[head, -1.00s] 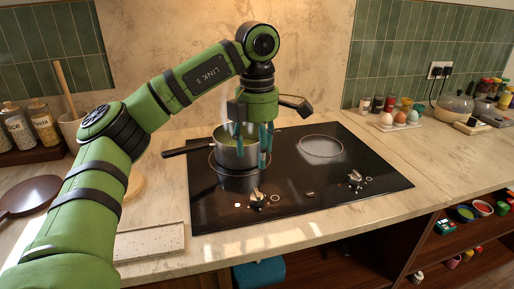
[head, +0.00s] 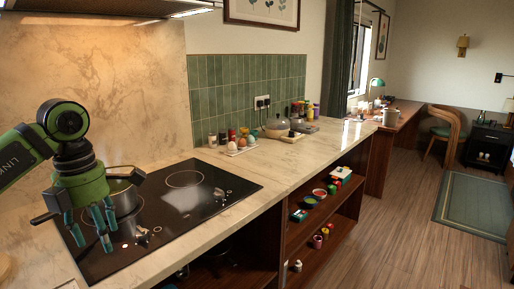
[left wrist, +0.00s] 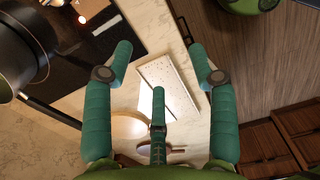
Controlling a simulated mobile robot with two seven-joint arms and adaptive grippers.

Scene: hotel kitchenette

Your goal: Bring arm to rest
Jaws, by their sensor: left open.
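My left gripper (head: 92,228) hangs fingers down at the left of the head view, in front of the pot and over the near-left part of the hob. Its teal fingers stand apart with nothing between them, and they also show spread in the left wrist view (left wrist: 158,55). A steel pot (head: 124,200) stands on the black hob (head: 190,205), partly hidden behind the gripper. The pot's dark side also shows at the left of the left wrist view (left wrist: 25,50), apart from the fingers. My right gripper is not in view.
Below the fingers, the left wrist view shows a pale speckled board (left wrist: 178,78) and a round wooden board (left wrist: 128,126) on the counter. Eggs (head: 234,147), jars and a lidded bowl (head: 277,126) stand farther along the counter. Open shelves (head: 325,215) lie beneath it.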

